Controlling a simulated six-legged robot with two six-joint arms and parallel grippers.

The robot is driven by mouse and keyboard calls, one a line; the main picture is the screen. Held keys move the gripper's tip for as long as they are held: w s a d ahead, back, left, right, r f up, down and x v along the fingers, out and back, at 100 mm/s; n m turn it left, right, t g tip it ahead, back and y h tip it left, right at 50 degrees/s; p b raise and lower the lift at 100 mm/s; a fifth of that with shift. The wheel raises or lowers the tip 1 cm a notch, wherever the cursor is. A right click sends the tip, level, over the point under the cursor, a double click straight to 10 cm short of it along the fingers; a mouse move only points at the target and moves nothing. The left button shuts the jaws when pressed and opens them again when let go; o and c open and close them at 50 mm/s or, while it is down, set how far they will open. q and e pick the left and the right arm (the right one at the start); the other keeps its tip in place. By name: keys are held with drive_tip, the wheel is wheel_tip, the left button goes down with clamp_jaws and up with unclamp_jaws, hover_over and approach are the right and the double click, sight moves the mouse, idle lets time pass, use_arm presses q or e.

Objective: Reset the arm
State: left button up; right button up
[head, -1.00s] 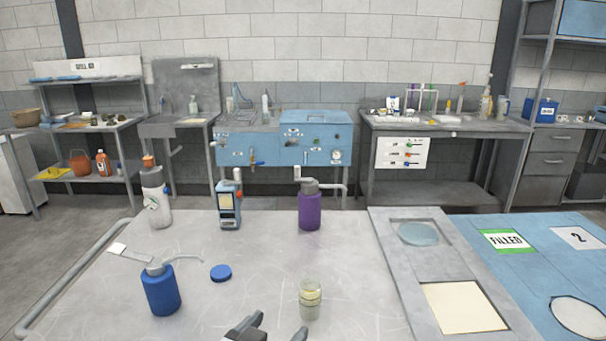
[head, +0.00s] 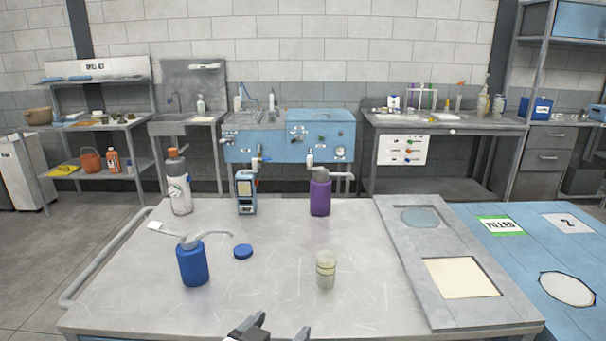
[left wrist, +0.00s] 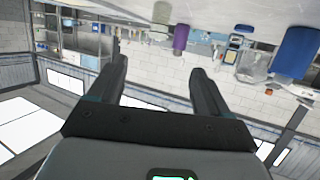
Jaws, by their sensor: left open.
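My left gripper (head: 280,326) shows at the bottom edge of the head view, in front of the clear jar. Its two fingers are spread with nothing between them. The left wrist view looks out upside down past the open fingers (left wrist: 157,64). My right gripper is in neither view. On the grey table (head: 150,312) stand a blue bottle (head: 192,264) with a curved spout, a clear jar (head: 326,270) with pale contents, and a purple bottle (head: 320,196). The purple bottle also shows in the left wrist view (left wrist: 180,38). The gripper touches none of these.
A blue cap (head: 243,251) lies flat beside the blue bottle. A white bottle (head: 181,192) and a handheld meter (head: 246,192) stand at the back. A grey panel (head: 398,240) with a cream square and a round recess lies right, beside a blue surface (head: 520,250).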

use_arm(q)
drive_tip(key=s+a+f+n+g+y+p, duration=0.1)
drive_tip(key=s+a+f+g+y, duration=0.3)
drive_tip(key=f, duration=0.8)
drive_tip(key=w+a+f+n+g+h+p, duration=0.15)
drive_tip(key=a+f, duration=0.35)
drive_tip(key=f, duration=0.6)
drive_tip(key=s+f+n+g, duration=0.2)
drive_tip(key=s+f+g, duration=0.2)
drive_tip(key=s+f, duration=0.2)
drive_tip(key=s+d+f+n+g+h+p, duration=0.1)
drive_tip(key=s+f+n+g, duration=0.1)
drive_tip(key=s+f, duration=0.4)
drive_tip(key=s+g, duration=0.1)
drive_tip(key=s, duration=0.4)
drive_tip(key=shift+s+g, duration=0.25)
drive_tip(key=shift+g, duration=0.1)
